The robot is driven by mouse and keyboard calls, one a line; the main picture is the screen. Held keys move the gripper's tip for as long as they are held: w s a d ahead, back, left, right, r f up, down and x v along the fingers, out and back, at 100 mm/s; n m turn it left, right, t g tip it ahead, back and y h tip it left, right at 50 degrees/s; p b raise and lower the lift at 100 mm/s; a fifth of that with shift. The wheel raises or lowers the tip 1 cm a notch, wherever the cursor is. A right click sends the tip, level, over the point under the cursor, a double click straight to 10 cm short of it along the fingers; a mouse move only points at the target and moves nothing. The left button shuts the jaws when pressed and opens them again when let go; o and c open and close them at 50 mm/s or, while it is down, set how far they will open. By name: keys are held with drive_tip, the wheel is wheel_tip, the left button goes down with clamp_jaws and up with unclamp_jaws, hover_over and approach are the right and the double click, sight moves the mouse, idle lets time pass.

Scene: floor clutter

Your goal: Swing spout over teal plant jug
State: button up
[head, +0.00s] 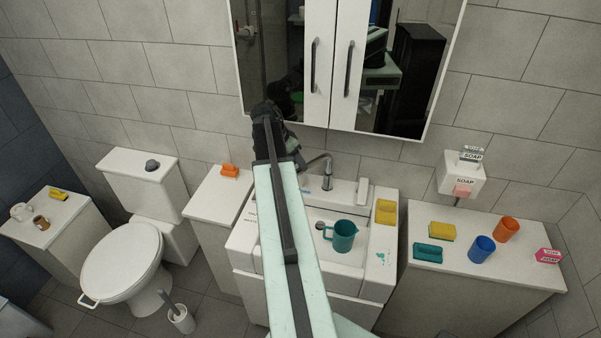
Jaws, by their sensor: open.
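The teal plant jug (344,238) stands upright in the white sink basin (358,262), its handle to the left. The grey metal tap spout (316,161) rises behind the basin and curves to the left, so its end is left of the jug and not over it. My gripper (268,112) is the dark end of my arm, up and left of the spout, in front of the mirror cabinet's lower edge. It is open and looks apart from the spout; its fingers are hard to make out. My arm covers the left part of the basin.
A mirror cabinet (333,60) hangs above the sink. A yellow sponge (386,211) lies on the sink's right rim. The right counter (440,275) holds a blue cup (481,249), an orange cup (507,229) and sponges. A toilet (125,255) stands at left.

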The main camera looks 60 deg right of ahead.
drive_tip(key=b+x, duration=0.1)
drive_tip(key=x, duration=0.1)
drive_tip(key=shift+f, duration=0.35)
drive_tip(key=shift+d+r, duration=0.1)
drive_tip(key=shift+r, duration=0.05)
drive_tip(key=shift+c, duration=0.4)
clamp_jaws()
idle(0.6)
